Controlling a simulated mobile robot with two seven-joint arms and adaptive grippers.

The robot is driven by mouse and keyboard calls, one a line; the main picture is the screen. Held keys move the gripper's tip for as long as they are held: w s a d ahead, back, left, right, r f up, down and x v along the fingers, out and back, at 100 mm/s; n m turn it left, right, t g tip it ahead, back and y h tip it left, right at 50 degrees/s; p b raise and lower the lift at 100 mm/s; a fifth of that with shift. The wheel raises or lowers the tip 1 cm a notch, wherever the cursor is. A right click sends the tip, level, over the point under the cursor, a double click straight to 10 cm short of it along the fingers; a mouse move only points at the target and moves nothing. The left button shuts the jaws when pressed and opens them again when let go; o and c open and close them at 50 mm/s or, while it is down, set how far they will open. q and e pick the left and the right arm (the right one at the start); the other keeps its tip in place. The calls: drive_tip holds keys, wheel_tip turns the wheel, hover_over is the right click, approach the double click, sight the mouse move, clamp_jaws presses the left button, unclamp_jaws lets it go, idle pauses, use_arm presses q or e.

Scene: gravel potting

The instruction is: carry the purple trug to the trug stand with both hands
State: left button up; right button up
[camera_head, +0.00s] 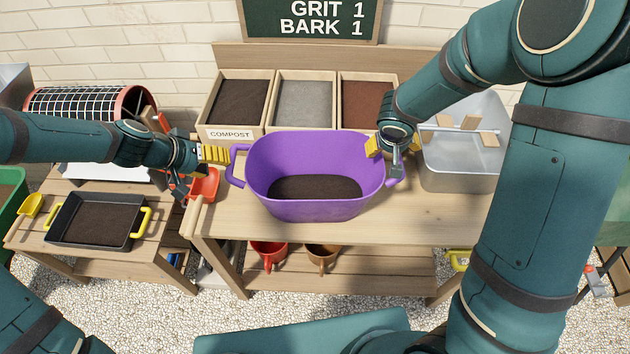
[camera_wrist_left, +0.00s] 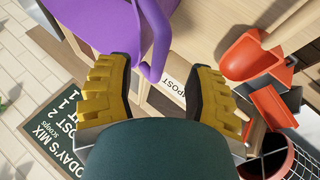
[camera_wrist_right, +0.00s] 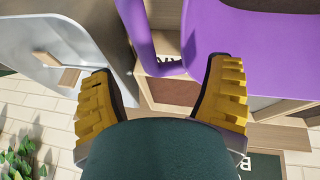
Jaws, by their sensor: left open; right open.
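The purple trug (camera_head: 315,207) stands upright on the wooden bench with dark soil in it. Its left handle (camera_head: 236,165) sticks out toward my left gripper (camera_head: 215,154), which is open at that side. In the left wrist view, the handle (camera_wrist_left: 152,72) shows between and beyond the open yellow fingers (camera_wrist_left: 157,95). My right gripper (camera_head: 384,147) is open at the trug's right end. In the right wrist view, the right handle (camera_wrist_right: 165,66) lies ahead between the open fingers (camera_wrist_right: 165,100). I cannot make out a trug stand.
Bins of compost (camera_head: 238,102), grit (camera_head: 305,102) and bark (camera_head: 366,103) stand behind the trug. A metal basin (camera_head: 460,176) is close on the right. An orange scoop (camera_head: 204,186) lies near my left gripper. A black tray (camera_head: 97,220) sits on the lower left table.

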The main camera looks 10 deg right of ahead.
sight(229, 166)
use_arm(q)
drive_tip(key=x, duration=0.5)
drive_tip(key=shift+w+d+f, duration=0.1)
drive_tip(key=shift+d+f, duration=0.1)
drive_tip(key=shift+f, duration=0.05)
use_arm(e)
drive_tip(key=x, duration=0.5)
drive_tip(key=shift+w+d+f, duration=0.1)
drive_tip(key=shift+f, duration=0.2)
use_arm(q)
clamp_jaws()
use_arm(e)
drive_tip(key=c, duration=1.1)
use_arm(q)
drive_tip(key=shift+a, duration=0.1)
use_arm(e)
drive_tip(key=shift+d, duration=0.15)
